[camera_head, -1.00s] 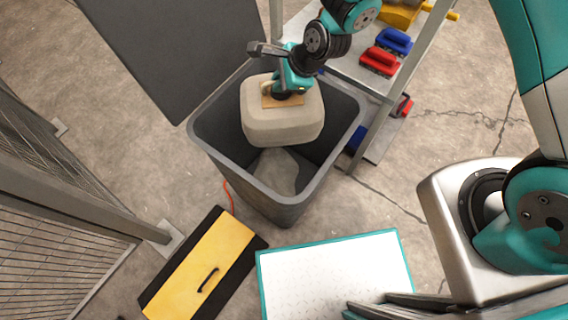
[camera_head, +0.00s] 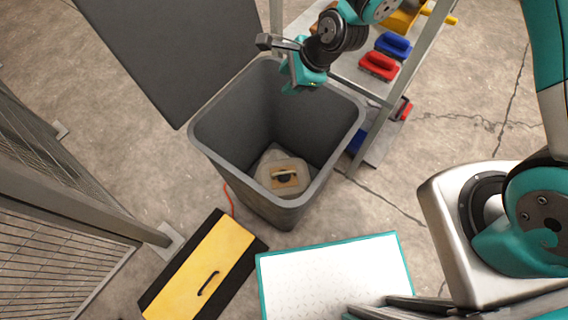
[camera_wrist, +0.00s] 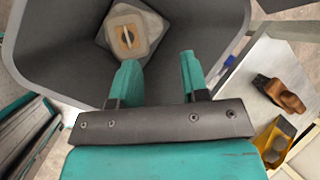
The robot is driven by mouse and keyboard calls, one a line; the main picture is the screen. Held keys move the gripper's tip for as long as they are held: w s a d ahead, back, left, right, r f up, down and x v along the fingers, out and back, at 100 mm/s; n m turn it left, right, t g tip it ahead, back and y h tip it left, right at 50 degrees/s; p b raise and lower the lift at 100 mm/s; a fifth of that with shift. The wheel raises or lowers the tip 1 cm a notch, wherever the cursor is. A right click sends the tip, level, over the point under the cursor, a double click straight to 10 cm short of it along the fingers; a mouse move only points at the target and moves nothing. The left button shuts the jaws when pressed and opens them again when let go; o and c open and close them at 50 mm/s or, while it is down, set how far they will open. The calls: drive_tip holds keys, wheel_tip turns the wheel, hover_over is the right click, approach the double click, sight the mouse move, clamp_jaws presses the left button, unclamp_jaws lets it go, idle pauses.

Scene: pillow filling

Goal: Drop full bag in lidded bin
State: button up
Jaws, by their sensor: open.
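The bin's lid (camera_head: 150,50) stands open at the back left. My gripper (camera_head: 290,90) is above the bin's opening, near its back rim. In the wrist view my gripper (camera_wrist: 160,75) has its two teal fingers apart with nothing between them.
A metal shelf rack (camera_head: 355,75) with red and blue brushes stands right of the bin. A yellow and black case (camera_head: 205,268) and a white teal-edged panel (camera_head: 335,280) lie in front. A mesh fence (camera_head: 60,235) is at the left.

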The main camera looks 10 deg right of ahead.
drive_tip(key=p+v, duration=0.1)
drive_tip(key=v, duration=1.2)
drive_tip(key=shift+p, duration=0.35)
drive_tip(key=shift+w, duration=0.1)
drive_tip(key=s+r+n+g+p, duration=0.1)
drive_tip(key=s+r+n+p, duration=0.4)
drive_tip(key=s+r+n, duration=0.4)
drive_tip(key=s+r+n+g+h+p, duration=0.1)
drive_tip(key=s+r+n+p, duration=0.5)
drive_tip(key=r+n, duration=0.9)
drive_tip(key=s+r+g, duration=0.1)
drive_tip(key=s+r, duration=0.2)
drive_tip(key=shift+d+r+n+p, duration=0.3)
drive_tip(key=shift+d+r+n, duration=0.05)
drive_tip(key=shift+r+n, duration=0.05)
drive_tip(key=shift+s, duration=0.1)
